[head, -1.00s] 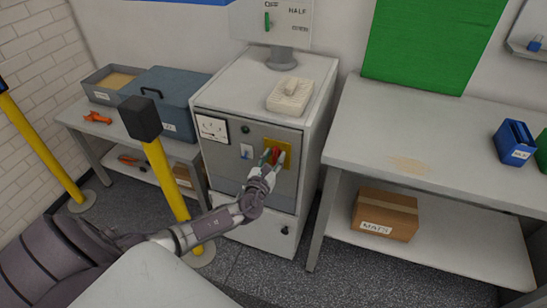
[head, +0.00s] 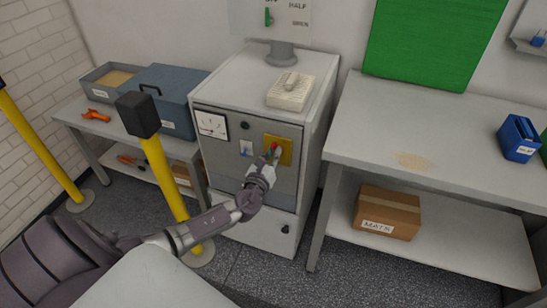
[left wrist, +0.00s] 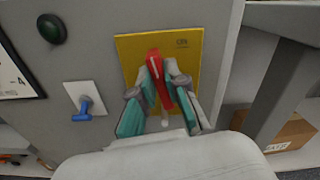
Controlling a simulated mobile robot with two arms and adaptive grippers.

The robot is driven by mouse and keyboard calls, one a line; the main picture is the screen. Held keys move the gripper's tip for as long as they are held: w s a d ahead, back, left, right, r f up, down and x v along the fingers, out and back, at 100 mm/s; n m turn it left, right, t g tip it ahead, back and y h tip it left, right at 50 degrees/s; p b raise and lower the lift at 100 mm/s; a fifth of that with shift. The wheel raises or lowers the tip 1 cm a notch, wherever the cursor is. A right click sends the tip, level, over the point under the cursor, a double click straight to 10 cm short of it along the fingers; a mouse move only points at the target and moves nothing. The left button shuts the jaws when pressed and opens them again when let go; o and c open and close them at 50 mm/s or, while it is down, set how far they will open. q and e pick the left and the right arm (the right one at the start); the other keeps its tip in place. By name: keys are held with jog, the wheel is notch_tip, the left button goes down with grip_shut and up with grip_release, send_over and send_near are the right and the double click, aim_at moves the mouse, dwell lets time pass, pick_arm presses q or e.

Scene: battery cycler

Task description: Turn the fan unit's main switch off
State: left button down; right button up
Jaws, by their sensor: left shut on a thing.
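The fan unit is a grey cabinet (head: 222,168) with a grey front panel. On that panel is a yellow plate (head: 285,150) with the red handle of the main switch (head: 276,147). In the left wrist view the red handle (left wrist: 157,66) stands nearly upright on the yellow plate (left wrist: 207,50), leaning slightly. My left gripper (head: 273,155) is at the plate, its teal-padded fingers (left wrist: 160,85) shut on the red handle, one on each side. The fingers hide part of the handle. My right gripper is not in view.
The panel also has a meter (head: 211,124), a dark green button (head: 245,125) and a small blue switch (head: 246,148). A yellow post with a black top (head: 160,170) stands left of the cabinet. A bench (head: 440,120) stands close on the right.

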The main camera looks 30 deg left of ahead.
pick_arm(q)
jog(key=n+b, duration=0.2)
jog(key=n, duration=0.1)
jog(key=n+b, duration=0.1)
jog(key=shift+a+f+n+b, duration=0.15)
jog(key=shift+f+n+b, duration=0.1)
jog(key=shift+n+b, duration=0.05)
jog(key=shift+a+n+b, duration=0.15)
jog(key=shift+n+b, duration=1.95)
jog(key=shift+n, duration=3.3)
jog(key=shift+f, duration=0.1)
jog(key=c, duration=1.2)
grip_release()
